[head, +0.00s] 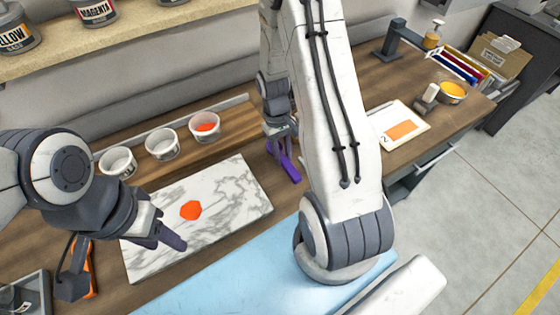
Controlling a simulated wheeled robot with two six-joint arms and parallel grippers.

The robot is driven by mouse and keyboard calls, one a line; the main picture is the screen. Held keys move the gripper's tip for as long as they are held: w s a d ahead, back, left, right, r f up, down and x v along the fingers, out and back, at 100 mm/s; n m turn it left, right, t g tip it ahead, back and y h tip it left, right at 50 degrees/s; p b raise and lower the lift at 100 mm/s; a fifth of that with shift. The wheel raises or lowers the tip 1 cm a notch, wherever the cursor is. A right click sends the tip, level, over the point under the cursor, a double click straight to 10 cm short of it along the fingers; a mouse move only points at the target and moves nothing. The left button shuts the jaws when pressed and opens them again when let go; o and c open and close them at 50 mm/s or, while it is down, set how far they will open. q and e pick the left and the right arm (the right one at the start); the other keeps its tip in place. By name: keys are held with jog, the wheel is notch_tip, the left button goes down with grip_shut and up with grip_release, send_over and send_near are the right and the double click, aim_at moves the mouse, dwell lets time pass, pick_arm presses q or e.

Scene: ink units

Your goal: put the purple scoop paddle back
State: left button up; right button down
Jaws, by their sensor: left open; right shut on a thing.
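The purple scoop paddle (287,163) hangs angled down over the wooden bench, just right of the marble slab (240,184). My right gripper (279,133) is shut on its upper end. Whether the paddle's lower end touches the bench, I cannot tell. My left gripper (168,237) is open over the slab's front left part, below the orange ink blob (190,210). My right arm hides part of the bench to the right of the paddle.
Three white cups stand behind the slab; the right one (205,127) holds orange ink. A card with an orange square (400,131) and an orange-filled tub (452,92) are on the right. A pale blue mat (215,290) lies in front. An ink-can shelf (130,30) is above.

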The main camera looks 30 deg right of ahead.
aim_at(282, 157)
jog(key=x, duration=0.1)
jog(key=p+x, duration=0.1)
jog(key=x, duration=0.1)
jog(key=shift+w+f, duration=0.15)
jog(key=shift+w, duration=0.1)
jog(key=shift+f, duration=0.4)
jog(key=shift+f, duration=0.1)
jog(key=c, duration=0.7)
grip_release()
jog(key=shift+o, duration=0.2)
